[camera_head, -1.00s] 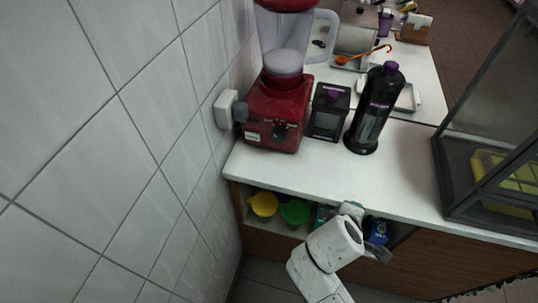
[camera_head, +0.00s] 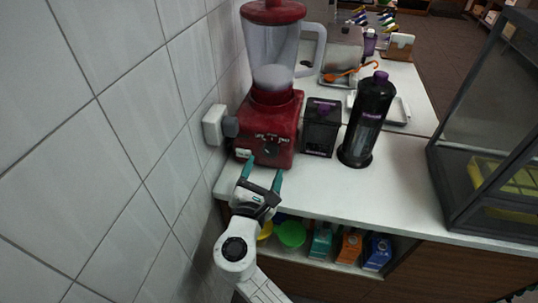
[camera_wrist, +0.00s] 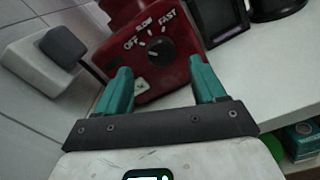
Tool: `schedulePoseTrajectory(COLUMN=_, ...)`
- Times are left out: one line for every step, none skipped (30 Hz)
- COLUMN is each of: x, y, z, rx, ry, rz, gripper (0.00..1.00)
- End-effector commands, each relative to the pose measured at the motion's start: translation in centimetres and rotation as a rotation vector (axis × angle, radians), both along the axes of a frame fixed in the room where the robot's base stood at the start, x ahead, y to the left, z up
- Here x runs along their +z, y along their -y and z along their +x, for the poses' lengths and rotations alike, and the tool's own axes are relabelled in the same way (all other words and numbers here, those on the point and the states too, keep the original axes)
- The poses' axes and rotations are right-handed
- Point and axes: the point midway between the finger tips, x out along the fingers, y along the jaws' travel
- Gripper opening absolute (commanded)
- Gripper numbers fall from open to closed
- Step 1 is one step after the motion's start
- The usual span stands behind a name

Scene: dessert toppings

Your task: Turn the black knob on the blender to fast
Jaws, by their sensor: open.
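The red blender (camera_head: 268,120) stands on the white counter against the tiled wall, with a clear jug holding something pale. Its black knob (camera_wrist: 160,52) is on the front face, with OFF, SLOW and FAST printed around it; the knob also shows in the head view (camera_head: 270,147). The exact setting of the knob is hard to tell. My gripper (camera_head: 264,168) is open and empty, its two teal fingers pointing at the blender front. In the wrist view the knob lies beyond and between the fingertips (camera_wrist: 160,75), with no visible grip on it.
A dark square container (camera_head: 320,128) and a tall black bottle (camera_head: 366,120) stand right of the blender. A wall socket with plug (camera_head: 214,124) is at its left. A glass case (camera_head: 480,150) stands far right. Counter (camera_head: 400,180) before the bottle is clear.

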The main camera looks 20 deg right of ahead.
Motion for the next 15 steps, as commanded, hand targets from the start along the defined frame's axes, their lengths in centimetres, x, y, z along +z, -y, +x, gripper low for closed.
schedulePoseTrajectory(x=0.1, y=0.7, z=0.8, rx=-0.004, ry=0.000, rz=0.000, gripper=0.70)
schedulePoseTrajectory(x=0.1, y=1.0, z=1.2, rx=-0.004, ry=-0.001, rz=0.000, gripper=0.70)
schedulePoseTrajectory(x=0.1, y=1.4, z=1.8, rx=-0.003, ry=0.000, rz=0.000, gripper=0.70)
schedulePoseTrajectory(x=0.1, y=1.7, z=2.1, rx=-0.004, ry=0.000, rz=0.001, gripper=0.70)
schedulePoseTrajectory(x=0.0, y=1.9, z=2.5, rx=-0.003, ry=0.000, rz=0.001, gripper=0.70)
schedulePoseTrajectory(x=0.1, y=2.3, z=3.0, rx=-0.004, ry=0.001, rz=0.002, gripper=0.70)
schedulePoseTrajectory(x=0.1, y=2.5, z=3.3, rx=-0.004, ry=0.001, rz=0.002, gripper=0.70)
schedulePoseTrajectory(x=0.0, y=2.7, z=3.5, rx=-0.004, ry=0.000, rz=0.003, gripper=0.70)
schedulePoseTrajectory(x=0.0, y=2.9, z=3.8, rx=-0.003, ry=0.000, rz=0.001, gripper=0.70)
schedulePoseTrajectory(x=0.0, y=3.0, z=4.0, rx=-0.003, ry=0.000, rz=0.001, gripper=0.70)
schedulePoseTrajectory(x=0.0, y=3.1, z=4.1, rx=-0.003, ry=0.000, rz=0.001, gripper=0.70)
schedulePoseTrajectory(x=0.0, y=3.2, z=4.3, rx=-0.002, ry=0.000, rz=0.001, gripper=0.70)
schedulePoseTrajectory(x=0.0, y=3.3, z=4.4, rx=-0.002, ry=0.000, rz=0.001, gripper=0.70)
schedulePoseTrajectory(x=0.0, y=3.3, z=4.5, rx=-0.002, ry=0.000, rz=0.001, gripper=0.70)
schedulePoseTrajectory(x=0.0, y=3.4, z=4.6, rx=-0.001, ry=0.000, rz=0.002, gripper=0.70)
